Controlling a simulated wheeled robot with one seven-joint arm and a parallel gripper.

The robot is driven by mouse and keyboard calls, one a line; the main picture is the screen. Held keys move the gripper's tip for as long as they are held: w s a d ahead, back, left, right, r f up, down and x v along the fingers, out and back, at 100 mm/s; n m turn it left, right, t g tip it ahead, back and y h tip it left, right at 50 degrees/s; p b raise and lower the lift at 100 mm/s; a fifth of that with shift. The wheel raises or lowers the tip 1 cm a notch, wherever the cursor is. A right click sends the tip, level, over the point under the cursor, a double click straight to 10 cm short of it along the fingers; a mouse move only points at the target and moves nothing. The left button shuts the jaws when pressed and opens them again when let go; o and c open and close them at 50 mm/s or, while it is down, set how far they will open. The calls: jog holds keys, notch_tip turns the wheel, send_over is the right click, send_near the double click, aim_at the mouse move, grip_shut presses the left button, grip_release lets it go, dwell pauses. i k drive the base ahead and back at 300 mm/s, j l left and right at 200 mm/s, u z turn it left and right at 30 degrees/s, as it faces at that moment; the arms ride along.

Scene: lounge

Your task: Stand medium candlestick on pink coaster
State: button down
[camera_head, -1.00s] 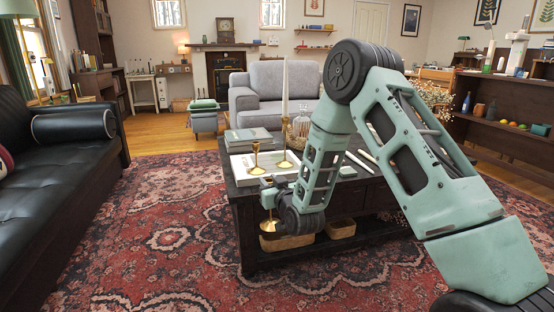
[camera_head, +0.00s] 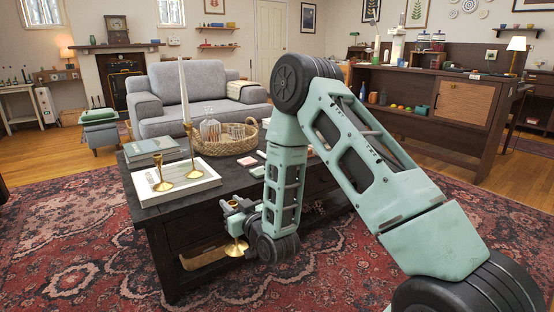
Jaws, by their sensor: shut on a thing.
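My gripper (camera_head: 235,220) is shut on a brass candlestick (camera_head: 236,248), held roughly upright beside the near side of the dark coffee table (camera_head: 150,216). Its cup shows above the jaws and its round base below; the jaws hide much of the stem. Two other brass candlesticks stand on a white tray: a shorter one (camera_head: 162,184) and a taller one (camera_head: 193,172) with a white candle. A small pink coaster (camera_head: 247,161) lies flat on the tabletop, right of the tray and apart from my gripper.
The white tray (camera_head: 150,197) and books (camera_head: 150,146) cover the table's left part. A wicker basket (camera_head: 225,147) and a glass bottle (camera_head: 210,128) stand behind. Other small flat pieces lie near the coaster, partly behind my arm. A grey sofa (camera_head: 200,84) is beyond.

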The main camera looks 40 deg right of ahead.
aim_at(248, 160)
jog(key=i+j+z, duration=0.15)
jog(key=z, duration=0.2)
jog(key=i+j+z, duration=0.1)
jog(key=j+z, duration=0.3)
